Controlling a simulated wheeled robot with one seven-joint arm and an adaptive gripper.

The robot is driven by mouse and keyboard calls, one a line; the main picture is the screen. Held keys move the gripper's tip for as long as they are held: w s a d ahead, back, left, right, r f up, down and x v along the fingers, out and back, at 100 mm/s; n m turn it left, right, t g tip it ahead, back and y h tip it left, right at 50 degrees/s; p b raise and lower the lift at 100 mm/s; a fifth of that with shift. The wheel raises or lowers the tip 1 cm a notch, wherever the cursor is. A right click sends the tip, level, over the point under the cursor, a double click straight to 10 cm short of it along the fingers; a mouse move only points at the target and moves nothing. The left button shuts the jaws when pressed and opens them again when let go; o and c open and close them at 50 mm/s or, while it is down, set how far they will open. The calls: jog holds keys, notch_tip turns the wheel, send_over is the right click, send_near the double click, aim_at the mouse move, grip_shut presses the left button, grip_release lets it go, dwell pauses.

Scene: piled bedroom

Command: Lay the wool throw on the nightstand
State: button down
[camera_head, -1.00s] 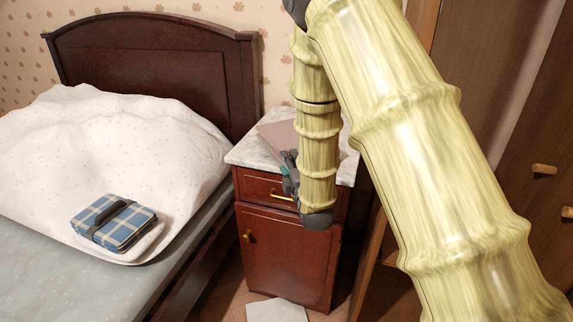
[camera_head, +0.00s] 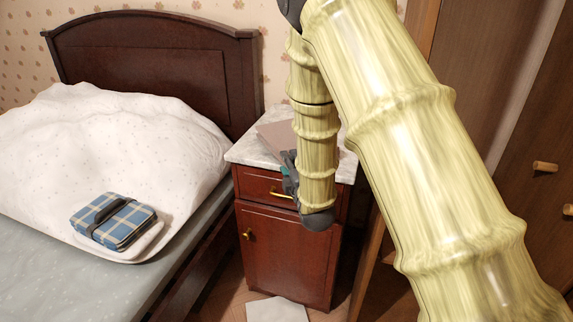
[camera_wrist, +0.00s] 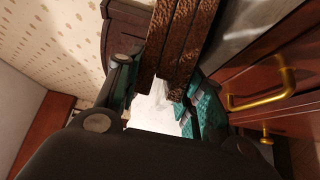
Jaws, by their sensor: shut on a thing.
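The nightstand (camera_head: 282,250) is dark red wood with a pale marble top, beside the bed. My gripper (camera_head: 288,176) is at its front by the top edge, mostly hidden behind my arm. In the wrist view, my gripper (camera_wrist: 168,88) has its teal-padded fingers around a brown, coarse-textured, layered thing (camera_wrist: 185,40), which appears to be the folded wool throw. A flat mauve-brown surface (camera_head: 275,134), apparently the same throw, shows over the marble top, left of my arm. I cannot tell whether it touches the marble.
A blue plaid folded blanket (camera_head: 113,220) with a dark strap lies on the bed, on something white. The bed (camera_head: 90,285) and headboard (camera_head: 150,70) are close on the left. A wooden wardrobe (camera_head: 515,140) stands right. A white flat thing (camera_head: 277,309) lies on the floor.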

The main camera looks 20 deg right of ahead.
dwell(0.4)
jog(key=c, duration=0.8)
grip_release()
jog(key=shift+f, duration=0.1)
jog(key=shift+r+p, duration=0.45)
jog(key=shift+r, duration=0.4)
jog(key=shift+f+b, duration=0.65)
jog(key=shift+f, duration=0.2)
jog(key=shift+o, duration=0.4)
jog(key=o, duration=0.3)
